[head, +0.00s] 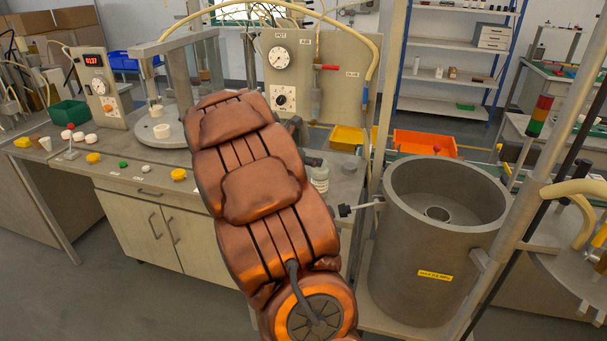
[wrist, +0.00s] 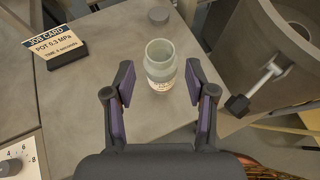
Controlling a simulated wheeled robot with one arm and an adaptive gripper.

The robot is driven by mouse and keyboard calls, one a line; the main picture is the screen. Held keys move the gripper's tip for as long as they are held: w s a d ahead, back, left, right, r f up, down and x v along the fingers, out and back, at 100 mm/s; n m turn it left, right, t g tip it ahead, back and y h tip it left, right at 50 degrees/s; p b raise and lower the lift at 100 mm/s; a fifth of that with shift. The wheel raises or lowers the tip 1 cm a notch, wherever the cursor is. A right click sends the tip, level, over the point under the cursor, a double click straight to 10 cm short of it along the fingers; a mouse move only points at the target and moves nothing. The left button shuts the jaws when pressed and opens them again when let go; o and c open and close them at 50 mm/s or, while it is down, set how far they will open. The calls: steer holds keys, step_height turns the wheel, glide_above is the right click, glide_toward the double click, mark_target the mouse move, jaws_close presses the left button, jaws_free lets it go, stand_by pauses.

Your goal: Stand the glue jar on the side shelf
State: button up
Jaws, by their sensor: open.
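The glue jar (wrist: 161,66) is a pale, translucent open-topped jar with a label, standing upright on the grey bench top (wrist: 100,95). In the wrist view my gripper (wrist: 165,88) is open, with its two dark, purple-padded fingers at either side of the jar's near part. I cannot tell which surface is the side shelf.
A job card (wrist: 58,42) stands left of the jar, and a dark round piece (wrist: 158,14) lies behind it. A large grey pot (head: 430,240) stands close on the right. Yellow (head: 347,138) and orange bins (head: 424,143) are behind.

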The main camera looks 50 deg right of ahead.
steer(key=s+a+f+m+y, duration=0.1)
steer(key=s+a+m+y, duration=0.3)
steer(key=a, duration=1.2)
steer(key=s+a+f+m+g+y, duration=0.1)
steer(key=s+a+m+y, duration=0.3)
steer(key=s+a+m, duration=0.3)
steer(key=s+a+f+m+y, duration=0.1)
steer(key=s+a+m+y, duration=0.3)
steer(key=s+a, duration=0.9)
steer(key=a+m, duration=0.2)
steer(key=a, duration=1)
steer(key=shift+s+a+f+m, duration=0.25)
steer(key=shift+a+f+m, duration=0.05)
steer(key=shift+a+f, duration=0.05)
steer(key=shift+r+p, duration=0.6)
